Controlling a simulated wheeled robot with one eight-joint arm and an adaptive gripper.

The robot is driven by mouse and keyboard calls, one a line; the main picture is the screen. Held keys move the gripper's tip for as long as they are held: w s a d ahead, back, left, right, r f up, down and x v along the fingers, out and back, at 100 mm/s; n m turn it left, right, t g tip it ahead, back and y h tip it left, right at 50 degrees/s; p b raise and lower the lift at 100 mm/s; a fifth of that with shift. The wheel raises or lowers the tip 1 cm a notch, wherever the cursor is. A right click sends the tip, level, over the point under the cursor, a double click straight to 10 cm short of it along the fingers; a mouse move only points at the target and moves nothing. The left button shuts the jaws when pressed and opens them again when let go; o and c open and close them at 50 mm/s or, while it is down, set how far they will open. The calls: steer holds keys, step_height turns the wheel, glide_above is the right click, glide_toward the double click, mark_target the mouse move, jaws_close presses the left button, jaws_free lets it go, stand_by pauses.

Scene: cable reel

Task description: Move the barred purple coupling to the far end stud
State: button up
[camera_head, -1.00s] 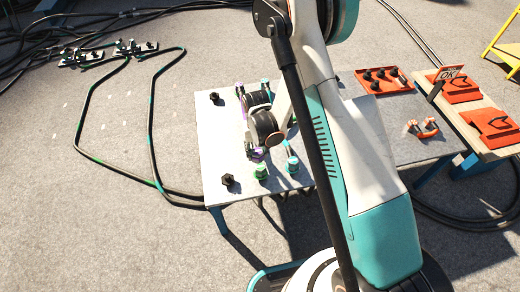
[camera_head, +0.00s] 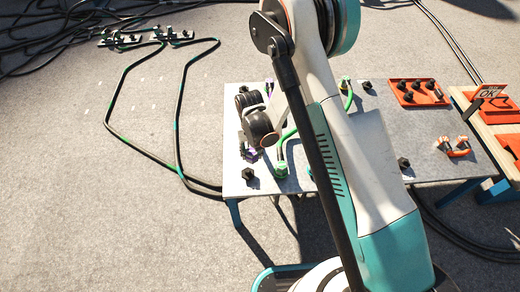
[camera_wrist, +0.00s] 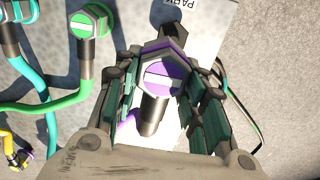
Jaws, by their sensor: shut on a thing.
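The purple coupling (camera_wrist: 163,75), a hex head with a white bar across its face, sits between the two fingers of my gripper (camera_wrist: 165,88) in the wrist view. The gripper is shut on it. In the head view a little purple (camera_head: 251,154) shows below my dark wrist parts, which hide most of the gripper. A black stud (camera_wrist: 176,37) stands just beyond the coupling in the wrist view, beside a plate marked PARK (camera_wrist: 208,22). I cannot tell whether the coupling touches it. Which stud is the far end one is unclear.
A green barred coupling (camera_wrist: 88,24) with its green hose and a teal coupling (camera_wrist: 14,38) stand left in the wrist view. A yellow one (camera_wrist: 21,157) is lower left. The table (camera_head: 233,180) also bears an orange tray (camera_head: 418,98) and an orange clamp-like piece (camera_head: 452,151).

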steer(key=shift+a, duration=1.05)
steer(key=shift+f, duration=0.15)
steer(key=shift+f, duration=3.35)
steer(key=shift+f, duration=0.2)
steer(key=shift+f, duration=0.3)
steer(key=shift+f, duration=0.15)
steer(key=shift+f, duration=0.75)
steer(key=shift+r, duration=0.15)
